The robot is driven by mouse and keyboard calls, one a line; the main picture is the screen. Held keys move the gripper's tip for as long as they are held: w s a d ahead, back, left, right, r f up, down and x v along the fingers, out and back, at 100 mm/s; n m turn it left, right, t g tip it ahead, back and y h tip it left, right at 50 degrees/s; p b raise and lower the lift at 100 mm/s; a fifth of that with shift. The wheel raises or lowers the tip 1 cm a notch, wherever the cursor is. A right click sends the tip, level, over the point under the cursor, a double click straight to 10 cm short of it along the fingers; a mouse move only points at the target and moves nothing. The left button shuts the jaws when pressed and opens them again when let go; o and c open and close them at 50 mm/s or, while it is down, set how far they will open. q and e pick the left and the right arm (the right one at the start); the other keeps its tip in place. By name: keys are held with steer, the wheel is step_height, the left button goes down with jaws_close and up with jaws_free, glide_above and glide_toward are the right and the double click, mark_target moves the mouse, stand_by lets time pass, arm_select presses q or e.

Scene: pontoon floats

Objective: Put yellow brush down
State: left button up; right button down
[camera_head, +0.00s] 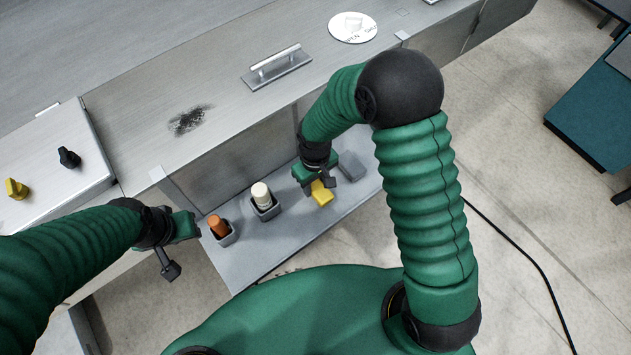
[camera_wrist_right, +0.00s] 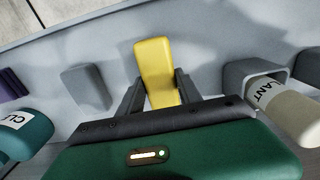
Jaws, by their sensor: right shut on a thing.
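The yellow brush (camera_head: 321,194) is a plain yellow block above or on the grey shelf along the front of the metal unit. My right gripper (camera_head: 320,181) is shut on it. In the right wrist view the brush (camera_wrist_right: 154,62) sits between the two dark fingers of the right gripper (camera_wrist_right: 159,92), its far part sticking out past them. I cannot tell whether its lower face touches the shelf (camera_head: 262,240). My left gripper (camera_head: 182,232) hangs at the left, apart from the shelf's contents; its fingers are not clear.
A cream bottle (camera_head: 261,193) and an orange bottle (camera_head: 218,225) stand in grey holders on the shelf. A grey block (camera_head: 351,165) lies right of the brush. In the wrist view a teal bottle (camera_wrist_right: 27,132) is at left. The metal top has a dark smudge (camera_head: 188,120) and a handle (camera_head: 277,64).

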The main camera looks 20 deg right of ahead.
mark_target(317, 183)
steer(key=shift+a+f, duration=0.15)
steer(key=shift+f, duration=0.05)
steer(key=c, duration=1.1)
jaws_free()
steer(key=shift+o, duration=1.4)
steer(key=shift+d, duration=0.3)
steer(key=shift+a+f+b, duration=0.15)
steer(key=shift+f+b, duration=0.05)
steer(key=shift+b, duration=0.35)
step_height(317, 183, up, 16)
steer(key=s+d+f+m+t, duration=0.2)
steer(key=s+d+m, duration=0.2)
steer(key=s+d, duration=0.3)
steer(key=shift+s+t+p, duration=0.3)
steer(key=shift+s, duration=0.85)
